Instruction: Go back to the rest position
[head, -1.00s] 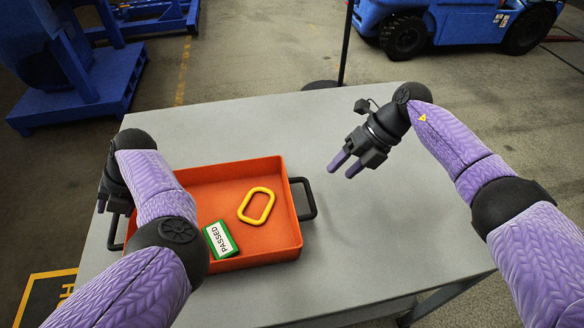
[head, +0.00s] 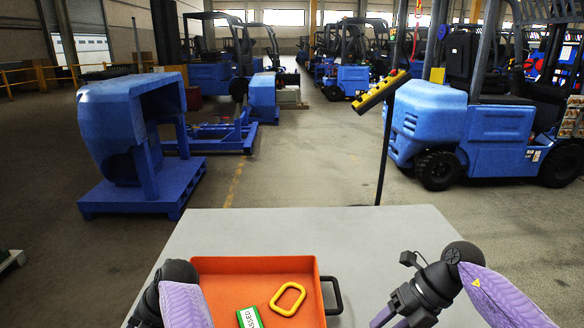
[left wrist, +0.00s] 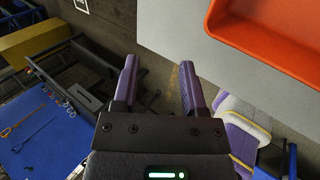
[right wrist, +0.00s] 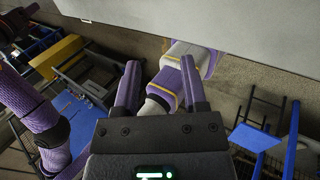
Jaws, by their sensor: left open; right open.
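An orange tray (head: 318,290) with black handles sits on the grey table, cut off by the bottom of the head view. A yellow ring (head: 288,299) and a green box with a white label (head: 250,318) lie in it. My left arm is at the tray's left side; its gripper is hidden in the head view. In the left wrist view my left gripper (left wrist: 157,66) is open and empty, apart from the tray (left wrist: 275,45). My right gripper (head: 388,317) is to the right of the tray, and the right wrist view shows it open and empty (right wrist: 160,66).
The grey table (head: 330,228) is bare behind the tray and on its right. A yellow control box on a black post (head: 384,150) stands behind the table. A blue machine part on a pallet (head: 130,130) and blue forklifts (head: 470,125) stand on the floor beyond.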

